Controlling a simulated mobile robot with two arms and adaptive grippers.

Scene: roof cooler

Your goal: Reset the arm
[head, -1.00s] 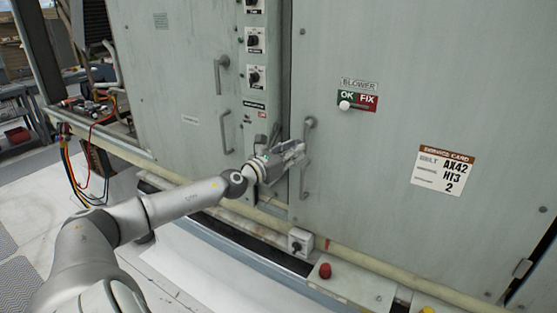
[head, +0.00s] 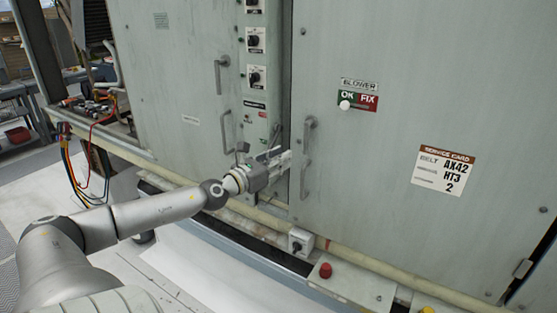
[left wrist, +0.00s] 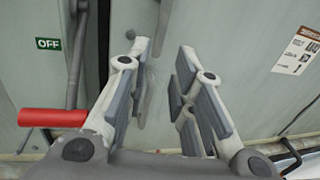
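My left arm (head: 150,214) reaches in from the left in the head view. Its gripper (head: 284,160) is in front of the cooler, close to the right door's handle (head: 307,158). In the left wrist view the left gripper (left wrist: 160,85) has its two fingers apart with nothing between them. The cabinet face shows behind the gap. My right gripper is in neither current view.
The large grey-green right door (head: 400,60) carries a blower slider (head: 345,105) and a service card (head: 443,171). Below are a grey switch box (head: 300,242) and a red button (head: 325,270). A red bar (left wrist: 52,117) and an OFF label (left wrist: 48,43) show in the wrist view.

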